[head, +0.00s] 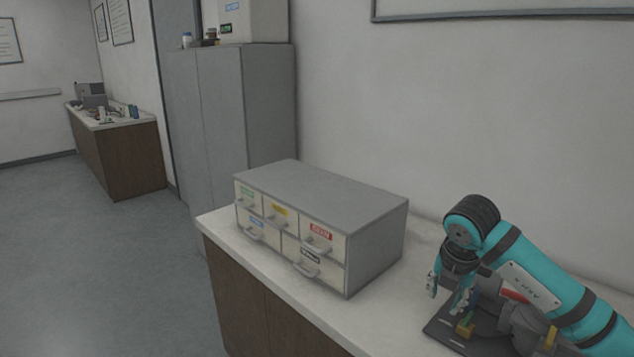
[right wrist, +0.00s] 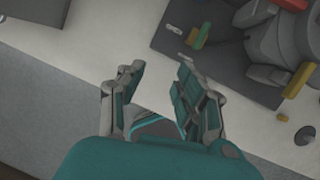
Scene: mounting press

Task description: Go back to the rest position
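My right gripper (head: 447,292) hangs at the end of my teal arm, over the counter at the lower right of the head view. In the right wrist view its two fingers (right wrist: 160,78) are spread apart with nothing between them. It is open and empty beside the mounting press. The grey press (head: 512,322) stands on a dark base plate (head: 440,336), partly hidden by my arm. In the right wrist view the press (right wrist: 280,45) is at the upper right, with red, yellow and green parts. My left gripper is not in view.
A grey drawer cabinet (head: 375,240) with several labelled, closed drawers stands on the white counter (head: 215,226), left of my gripper. A tall grey locker (head: 220,120) stands behind. A second counter (head: 130,160) is far left. Open floor (head: 90,270) lies at left.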

